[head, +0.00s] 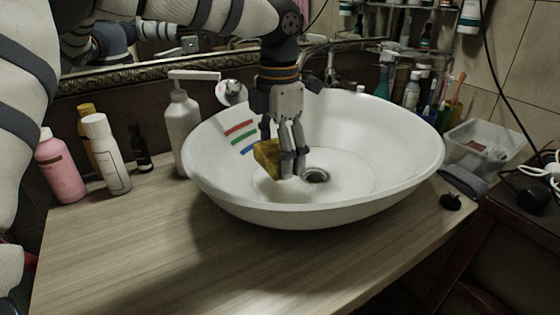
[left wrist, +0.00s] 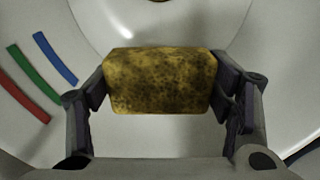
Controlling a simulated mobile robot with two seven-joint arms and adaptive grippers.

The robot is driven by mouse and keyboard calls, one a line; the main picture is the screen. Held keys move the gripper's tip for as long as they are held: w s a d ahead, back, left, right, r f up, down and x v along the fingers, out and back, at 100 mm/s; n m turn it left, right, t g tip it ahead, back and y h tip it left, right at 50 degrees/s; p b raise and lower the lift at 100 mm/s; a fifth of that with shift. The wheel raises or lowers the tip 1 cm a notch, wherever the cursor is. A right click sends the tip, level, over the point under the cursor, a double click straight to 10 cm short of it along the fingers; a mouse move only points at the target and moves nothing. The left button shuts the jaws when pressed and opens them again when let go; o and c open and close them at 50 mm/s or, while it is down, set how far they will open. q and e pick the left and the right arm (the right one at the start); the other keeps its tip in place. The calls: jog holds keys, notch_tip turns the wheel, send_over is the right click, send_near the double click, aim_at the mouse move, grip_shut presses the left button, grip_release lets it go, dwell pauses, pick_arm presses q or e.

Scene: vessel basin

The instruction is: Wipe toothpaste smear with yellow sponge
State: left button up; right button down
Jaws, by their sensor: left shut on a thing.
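My left gripper (head: 283,162) reaches down into the white basin (head: 405,165) and is shut on the yellow sponge (head: 266,157). In the left wrist view the sponge (left wrist: 160,82) is speckled dark and spans between the two fingers. The toothpaste smear (head: 242,136) is a set of red, green and blue stripes on the basin's inner left wall. The stripes also show at the left in the left wrist view (left wrist: 42,76), apart from the sponge. In the head view the sponge is just right of and below the stripes. My right gripper is not in view.
A pump bottle (head: 183,125) stands close to the basin's left side. A pink bottle (head: 60,165) and a white bottle (head: 107,153) stand farther left. Several bottles and a clear bin (head: 487,146) are at the right. The wooden counter (head: 160,240) is clear in front.

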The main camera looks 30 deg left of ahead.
pick_arm(q)
jog(key=shift+r, duration=1.1)
